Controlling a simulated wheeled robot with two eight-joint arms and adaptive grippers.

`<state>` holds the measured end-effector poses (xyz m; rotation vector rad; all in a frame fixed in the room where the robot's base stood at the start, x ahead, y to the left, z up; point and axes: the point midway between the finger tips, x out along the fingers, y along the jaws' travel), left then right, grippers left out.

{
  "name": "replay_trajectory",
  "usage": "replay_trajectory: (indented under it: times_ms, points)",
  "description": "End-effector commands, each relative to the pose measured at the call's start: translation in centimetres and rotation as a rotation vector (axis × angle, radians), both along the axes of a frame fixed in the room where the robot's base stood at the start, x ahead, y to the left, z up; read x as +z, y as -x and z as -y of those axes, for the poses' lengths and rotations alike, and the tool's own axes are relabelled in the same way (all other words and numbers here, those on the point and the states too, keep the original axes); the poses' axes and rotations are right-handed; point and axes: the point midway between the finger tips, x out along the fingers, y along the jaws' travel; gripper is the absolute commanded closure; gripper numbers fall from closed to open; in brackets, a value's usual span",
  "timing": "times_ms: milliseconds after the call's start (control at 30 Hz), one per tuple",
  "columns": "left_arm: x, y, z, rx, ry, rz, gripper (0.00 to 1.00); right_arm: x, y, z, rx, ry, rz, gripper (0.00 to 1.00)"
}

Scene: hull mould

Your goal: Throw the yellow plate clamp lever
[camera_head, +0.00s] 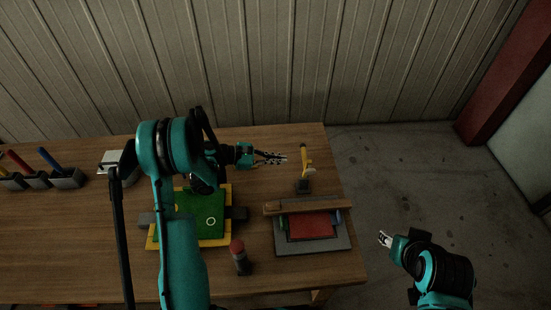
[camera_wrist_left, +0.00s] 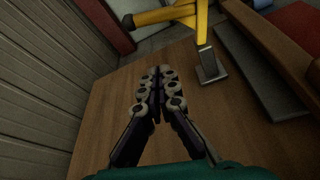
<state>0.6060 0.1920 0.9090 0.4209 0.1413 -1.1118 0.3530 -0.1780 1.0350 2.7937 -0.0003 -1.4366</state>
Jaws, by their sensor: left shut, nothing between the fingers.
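The yellow clamp lever (camera_head: 306,158) stands on a small dark base (camera_head: 303,186) near the right end of the table. In the left wrist view the lever (camera_wrist_left: 165,15) has a long yellow arm reaching left across the top, above its grey base (camera_wrist_left: 209,66). My left gripper (camera_head: 284,158) is shut and empty, just left of the lever and apart from it. In the left wrist view the gripper's fingers (camera_wrist_left: 160,72) are together, pointing below the yellow arm. My right gripper (camera_head: 385,239) is beyond the table's right edge, too small to tell open or shut.
A grey fixture (camera_head: 312,244) with a red block (camera_head: 311,226) and a wooden bar (camera_head: 300,208) stands in front of the lever. A green plate in a yellow frame (camera_head: 188,243) lies left. A red-topped cylinder (camera_head: 238,255) stands nearby. Bins (camera_head: 66,178) line the far left.

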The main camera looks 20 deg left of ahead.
Motion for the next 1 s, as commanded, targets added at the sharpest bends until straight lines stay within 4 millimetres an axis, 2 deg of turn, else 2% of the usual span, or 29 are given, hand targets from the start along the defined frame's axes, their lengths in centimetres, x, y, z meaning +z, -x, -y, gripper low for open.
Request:
replay_trajectory:
  times_ms: [33,267,400,533,1000]
  points:
    - [-0.6,-0.5,1.2,-0.005,0.0,0.0,1.0,-0.5,0.0,0.0,0.0,0.0,0.0,0.6]
    - [-2.2,-2.7,5.3,-0.006,-0.002,0.001,1.0,-1.6,0.0,0.0,0.0,0.0,0.0,0.6]
    - [0.0,-2.2,5.3,0.0,-0.001,0.0,1.0,-1.7,0.0,0.0,0.0,0.0,0.0,0.6]
    - [1.3,-1.9,5.5,0.0,-0.002,0.0,1.0,-1.8,0.0,0.0,0.0,0.0,0.0,0.6]
    - [1.9,-1.7,5.5,0.0,-0.003,0.001,1.0,-1.8,0.0,0.0,0.0,0.0,0.0,0.6]
